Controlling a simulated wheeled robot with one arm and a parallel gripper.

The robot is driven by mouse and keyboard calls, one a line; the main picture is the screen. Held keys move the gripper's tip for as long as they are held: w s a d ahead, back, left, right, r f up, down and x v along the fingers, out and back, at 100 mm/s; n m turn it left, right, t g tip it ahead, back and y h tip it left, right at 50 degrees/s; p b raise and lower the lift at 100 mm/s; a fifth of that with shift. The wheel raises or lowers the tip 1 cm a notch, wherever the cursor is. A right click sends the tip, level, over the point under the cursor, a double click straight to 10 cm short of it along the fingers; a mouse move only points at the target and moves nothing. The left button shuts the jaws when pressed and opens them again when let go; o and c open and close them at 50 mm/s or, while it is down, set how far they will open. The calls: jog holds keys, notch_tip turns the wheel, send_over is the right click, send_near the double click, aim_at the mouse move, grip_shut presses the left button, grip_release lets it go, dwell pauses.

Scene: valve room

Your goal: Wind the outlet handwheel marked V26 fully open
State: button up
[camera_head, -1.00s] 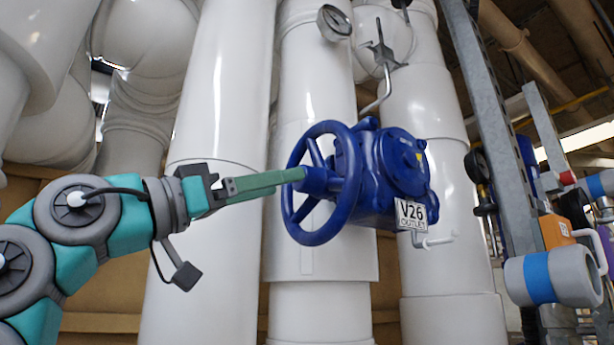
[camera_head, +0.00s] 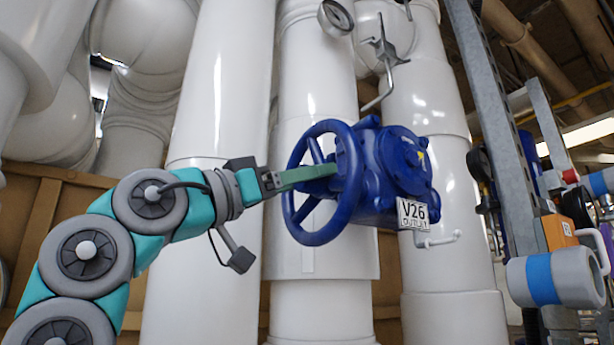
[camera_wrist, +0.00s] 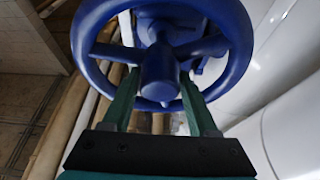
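The blue outlet handwheel (camera_head: 322,238) sits on the left side of a blue valve body (camera_head: 395,170). A white plate marked V26 OUTLET (camera_head: 413,214) hangs under the body. My gripper (camera_head: 322,172) reaches in from the left, its green fingers at the wheel's middle, inside the rim outline. In the wrist view the handwheel (camera_wrist: 88,60) fills the top, with its hub (camera_wrist: 160,78) between my two spread fingers (camera_wrist: 158,84). The fingers stand apart on either side of the hub. Whether they touch the spokes or rim cannot be told.
Thick white pipes (camera_head: 215,130) stand close behind the wheel. A gauge (camera_head: 335,17) and a bent grey rod (camera_head: 385,70) are above the valve. A grey metal post (camera_head: 500,130) and a blue-banded pipe end (camera_head: 545,277) stand to the right.

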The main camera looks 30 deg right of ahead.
grip_shut()
